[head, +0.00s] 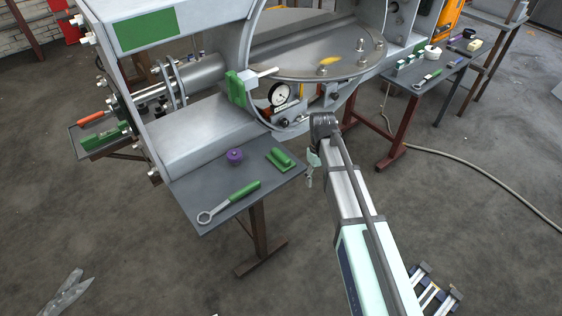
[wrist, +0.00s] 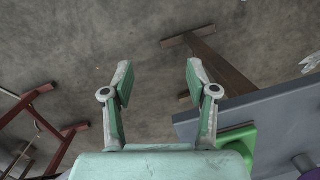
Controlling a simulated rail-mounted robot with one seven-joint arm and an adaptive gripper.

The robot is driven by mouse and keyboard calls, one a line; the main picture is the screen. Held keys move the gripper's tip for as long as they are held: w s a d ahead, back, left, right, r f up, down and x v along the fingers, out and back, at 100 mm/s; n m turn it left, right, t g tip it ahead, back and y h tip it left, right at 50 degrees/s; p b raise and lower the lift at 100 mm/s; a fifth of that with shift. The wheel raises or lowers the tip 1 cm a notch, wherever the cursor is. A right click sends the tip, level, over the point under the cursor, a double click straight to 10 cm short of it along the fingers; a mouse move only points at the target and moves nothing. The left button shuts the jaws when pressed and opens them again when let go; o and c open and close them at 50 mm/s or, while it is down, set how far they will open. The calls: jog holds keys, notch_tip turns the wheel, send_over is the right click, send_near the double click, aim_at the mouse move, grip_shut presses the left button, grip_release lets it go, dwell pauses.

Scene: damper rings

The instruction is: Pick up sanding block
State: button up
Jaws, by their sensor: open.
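The green block with a raised grip, which looks like the sanding block (head: 280,160), lies on the near grey table (head: 215,190), close to its right edge. In the wrist view the green block (wrist: 238,138) shows at the lower right, partly hidden behind my gripper's body. My gripper (head: 313,168) hangs just right of that table's edge, beside the block and apart from it. In the wrist view my gripper (wrist: 158,82) has its two fingers spread wide, with only floor between them.
On the near table are a purple round item (head: 235,156) and a green-handled ring wrench (head: 229,203). A machine with a large steel disc (head: 310,55) and a dial gauge (head: 279,95) stands behind. A second table (head: 420,88) with small items is at the right. The floor between is clear.

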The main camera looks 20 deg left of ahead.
jog(key=w+a+r+n+t+b, duration=0.1)
jog(key=w+a+r+n, duration=0.15)
jog(key=a+r, duration=0.8)
send_near(281, 154)
jog(key=shift+n+t+y, duration=0.35)
jog(key=shift+t+y, duration=0.05)
jog(key=f+p, duration=0.1)
jog(key=f, duration=0.2)
jog(key=f+p, duration=0.1)
jog(key=f, duration=0.2)
jog(key=f+p, duration=0.1)
jog(key=f, duration=0.3)
jog(key=shift+s+d+f, duration=0.15)
jog(key=shift+s+d, duration=0.15)
grip_shut()
